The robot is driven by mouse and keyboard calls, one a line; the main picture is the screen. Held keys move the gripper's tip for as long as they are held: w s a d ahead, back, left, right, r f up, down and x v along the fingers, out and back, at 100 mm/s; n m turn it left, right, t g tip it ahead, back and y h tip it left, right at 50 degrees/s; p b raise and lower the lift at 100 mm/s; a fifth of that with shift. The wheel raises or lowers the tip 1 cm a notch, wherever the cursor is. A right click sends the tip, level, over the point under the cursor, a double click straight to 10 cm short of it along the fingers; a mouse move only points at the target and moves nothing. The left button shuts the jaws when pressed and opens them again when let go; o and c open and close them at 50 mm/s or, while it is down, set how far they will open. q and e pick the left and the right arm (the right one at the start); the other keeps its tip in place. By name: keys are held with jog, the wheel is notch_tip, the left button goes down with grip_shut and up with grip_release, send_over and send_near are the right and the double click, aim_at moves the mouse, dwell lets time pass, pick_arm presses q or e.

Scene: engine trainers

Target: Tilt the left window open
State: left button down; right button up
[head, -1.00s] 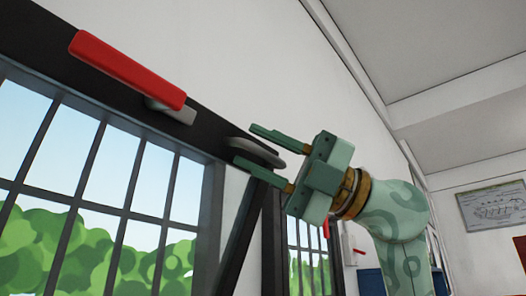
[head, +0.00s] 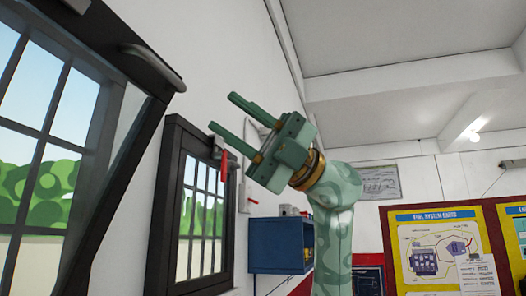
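The left window (head: 105,70) has a dark frame with bars and fills the left side of the head view. Its top edge stands out from the white wall, leaning into the room, with a slanted wedge of gap along its right side. A dark grey rounded piece (head: 152,66) sits at its upper right corner. Its red handle is out of view. My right gripper (head: 223,112) is to the right of this window, apart from it. Its two fingers are spread, pointing left, with nothing between them. My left gripper is not in view.
A second barred window (head: 170,190) with a red handle (head: 224,168) hanging down is further along the wall, below my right gripper. Beyond are a blue wall cabinet (head: 275,246) and a board with posters (head: 445,250). Free air lies around my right gripper.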

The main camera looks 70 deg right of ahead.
jog(key=v, duration=0.5)
jog(key=shift+b, duration=0.4)
